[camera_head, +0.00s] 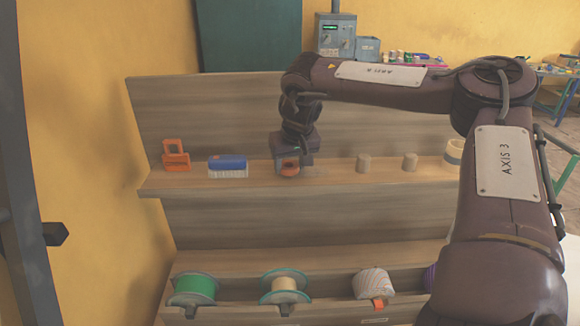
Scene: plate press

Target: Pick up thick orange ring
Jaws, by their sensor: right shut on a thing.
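The thick orange ring (288,170) is at the shelf's middle, partly hidden by my right gripper. My right gripper (289,163) comes down from above and is shut on the ring. The ring is at or just above the shelf surface; I cannot tell whether it still touches. My left gripper is not in view.
On the wooden shelf (230,183) stand an orange frame-like part (176,157) and a blue-and-white brush (228,167) to the left. Two beige cylinders (363,163) and a cream ring (455,151) stand to the right. Several spools, including a green one (194,289), sit below.

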